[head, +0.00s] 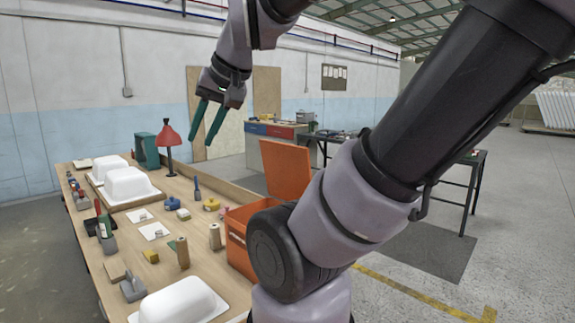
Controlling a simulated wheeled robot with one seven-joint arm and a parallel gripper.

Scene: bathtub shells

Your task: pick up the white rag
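Two small flat white pieces lie on the wooden workbench (180,243): one white piece (137,215) and, just nearer, another white piece (152,233). Each seems to have a small object on it. They are too small to tell which is the white rag. My gripper (200,141) has two green fingers spread apart with nothing between them. It hangs high above the bench, up and to the right of the white pieces, near the red lamp.
White bathtub shells (126,184) stand at the bench's far end, another shell (182,302) at its near end. A red lamp (170,135), bottles, blocks and tools crowd the top. An orange box (237,238) with a raised lid adjoins the right edge.

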